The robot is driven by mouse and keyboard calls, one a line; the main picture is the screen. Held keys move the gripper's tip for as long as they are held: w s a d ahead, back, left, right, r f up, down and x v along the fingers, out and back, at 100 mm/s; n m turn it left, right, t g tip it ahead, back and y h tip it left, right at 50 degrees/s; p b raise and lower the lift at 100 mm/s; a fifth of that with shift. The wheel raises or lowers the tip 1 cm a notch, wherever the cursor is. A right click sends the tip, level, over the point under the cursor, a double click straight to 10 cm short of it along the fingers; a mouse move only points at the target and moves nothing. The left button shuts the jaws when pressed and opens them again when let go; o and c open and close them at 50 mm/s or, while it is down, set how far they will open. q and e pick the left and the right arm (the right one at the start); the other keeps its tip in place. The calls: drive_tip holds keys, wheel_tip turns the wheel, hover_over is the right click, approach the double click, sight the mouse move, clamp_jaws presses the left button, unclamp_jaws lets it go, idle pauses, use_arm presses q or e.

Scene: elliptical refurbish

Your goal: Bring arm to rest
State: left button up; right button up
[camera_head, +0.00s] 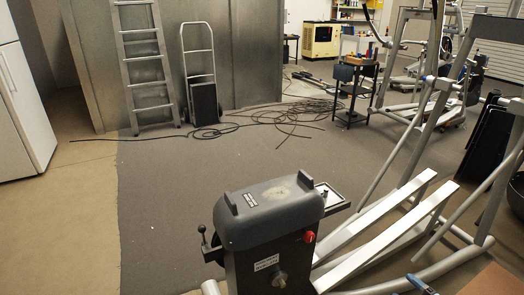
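Neither of my grippers nor my arms can be seen in the head view. An elliptical machine stands close in front of me. Its dark grey housing (268,210) has a red round button (309,237) on the right side and a small black lever (209,243) on the left. Two light-coloured long rails (385,235) run from the lower middle up to the right, beside the housing. A grey tube frame (416,150) rises to the right of them.
A ladder (143,65) and a hand truck (201,80) lean at the grey partition. Black cable (265,118) lies loose on the floor. A black cart (353,92) stands farther back. White cabinets (20,100) are at left. The carpet (165,195) left of the machine is clear.

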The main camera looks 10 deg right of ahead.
drive_tip(key=s+a+r+m+g+h, duration=0.2)
drive_tip(key=s+a+m+g+h, duration=0.4)
drive_tip(key=s+a, duration=1.2)
drive_tip(key=w+a+r+m+y, duration=0.2)
drive_tip(key=a+r+m+y, duration=0.1)
drive_tip(key=a+m, duration=0.65)
use_arm(q)
wheel_tip(320, 180, up, 16)
drive_tip(key=s+a+p, duration=0.1)
drive_tip(key=p, duration=2.2)
drive_tip(key=shift+s+a+g+y+p, duration=0.3)
drive_tip(key=shift+s+a+y+p, duration=0.05)
drive_tip(key=shift+y+p, duration=0.05)
use_arm(e)
wheel_tip(320, 180, up, 16)
drive_tip(key=s+n, duration=0.1)
drive_tip(key=n, duration=0.1)
drive_tip(key=shift+s+f+h, duration=0.15)
drive_tip(key=shift+s+h, duration=0.25)
